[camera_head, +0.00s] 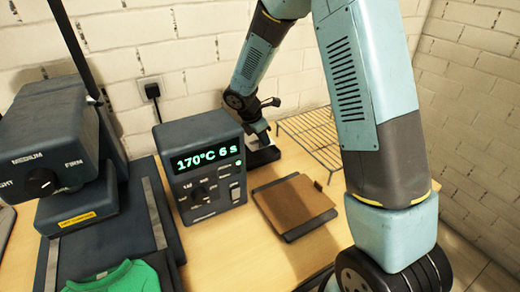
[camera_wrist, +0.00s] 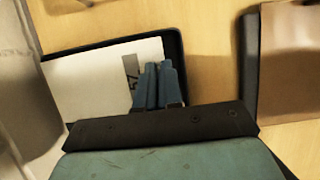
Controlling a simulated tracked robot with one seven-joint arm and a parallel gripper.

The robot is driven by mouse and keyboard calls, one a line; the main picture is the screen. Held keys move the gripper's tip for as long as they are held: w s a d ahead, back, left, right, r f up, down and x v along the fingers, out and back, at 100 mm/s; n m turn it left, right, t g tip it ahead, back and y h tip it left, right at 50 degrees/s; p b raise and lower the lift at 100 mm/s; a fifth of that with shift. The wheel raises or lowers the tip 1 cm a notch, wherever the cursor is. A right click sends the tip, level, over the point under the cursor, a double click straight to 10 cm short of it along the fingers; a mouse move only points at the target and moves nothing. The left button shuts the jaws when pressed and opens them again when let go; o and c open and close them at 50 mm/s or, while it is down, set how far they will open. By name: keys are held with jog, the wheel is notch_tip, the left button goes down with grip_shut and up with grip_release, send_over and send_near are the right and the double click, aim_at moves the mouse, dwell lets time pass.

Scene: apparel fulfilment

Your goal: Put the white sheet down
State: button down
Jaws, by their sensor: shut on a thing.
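The white sheet (camera_wrist: 90,88) shows in the wrist view with a small grey mark near its right end. It lies over or just above a dark tray (camera_wrist: 176,50), whose rim shows along the top and right; I cannot tell whether it touches. My gripper (camera_wrist: 155,72) is shut on the sheet near its right end. In the head view my gripper (camera_head: 260,128) is low over the dark tray (camera_head: 264,157), behind the control box. I cannot make out the sheet there.
A control box (camera_head: 204,165) reading "170°C 6 s" stands left of the tray. A dark tray (camera_head: 309,228) with a brown sheet (camera_head: 293,203) lies in front, and a wire rack (camera_head: 318,137) to the right. A heat press (camera_head: 75,200) with a green garment (camera_head: 115,278) is at left.

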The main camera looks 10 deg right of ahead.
aim_at(263, 147)
jog(key=shift+d+f, duration=0.2)
jog(key=shift+f, duration=2.35)
jog(key=c, duration=1.3)
grip_release()
jog(key=shift+f, duration=0.1)
